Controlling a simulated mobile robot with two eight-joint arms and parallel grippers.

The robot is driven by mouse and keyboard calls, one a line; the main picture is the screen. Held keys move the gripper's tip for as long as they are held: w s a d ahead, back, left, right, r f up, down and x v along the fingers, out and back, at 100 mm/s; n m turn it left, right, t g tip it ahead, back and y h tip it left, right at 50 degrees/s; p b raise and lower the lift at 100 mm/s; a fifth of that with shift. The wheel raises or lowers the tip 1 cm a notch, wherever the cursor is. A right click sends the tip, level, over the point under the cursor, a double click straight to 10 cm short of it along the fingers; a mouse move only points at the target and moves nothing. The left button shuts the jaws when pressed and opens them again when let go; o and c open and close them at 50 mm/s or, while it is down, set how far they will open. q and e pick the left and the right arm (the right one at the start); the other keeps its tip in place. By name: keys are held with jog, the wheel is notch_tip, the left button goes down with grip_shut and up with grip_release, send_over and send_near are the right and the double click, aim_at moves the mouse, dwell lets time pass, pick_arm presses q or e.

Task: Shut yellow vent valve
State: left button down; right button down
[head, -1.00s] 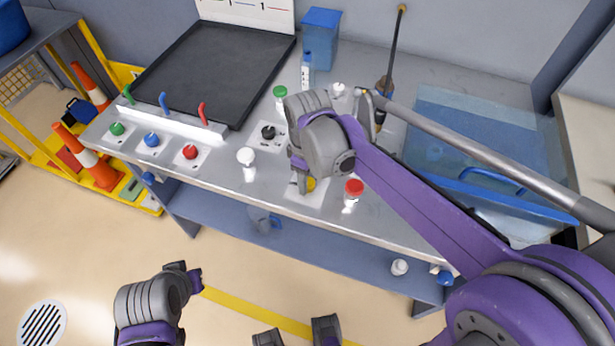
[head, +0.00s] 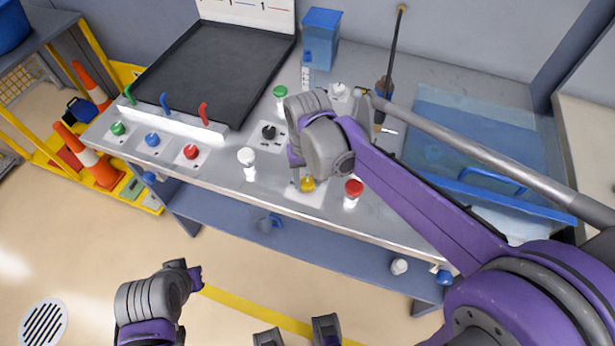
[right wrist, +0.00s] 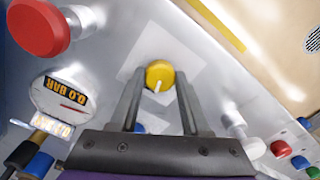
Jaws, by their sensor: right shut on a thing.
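The yellow vent valve (head: 308,184) is a round yellow knob on a pale plate near the bench's front edge. In the right wrist view the yellow knob (right wrist: 160,74) sits between my two fingertips, its white pointer mark toward the lower left of the knob. My right gripper (head: 300,182) is shut on the knob from above; the wrist hides part of it in the head view. My left gripper (head: 196,278) hangs over the floor, away from the bench; its jaws are too unclear to read.
A red-capped valve (head: 353,192) stands close right of the yellow knob, a white-capped one (head: 247,162) to its left. A black knob (head: 268,132) and a green-capped valve (head: 280,95) lie behind. A gauge (right wrist: 62,95) shows 0.0 BAR.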

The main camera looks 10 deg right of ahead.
aim_at(307, 182)
jog(key=shift+m, duration=1.6)
jog(key=shift+c, duration=1.9)
grip_release()
notch_tip(307, 182, up, 11)
jog(key=p, duration=0.1)
jog(key=shift+f, duration=0.1)
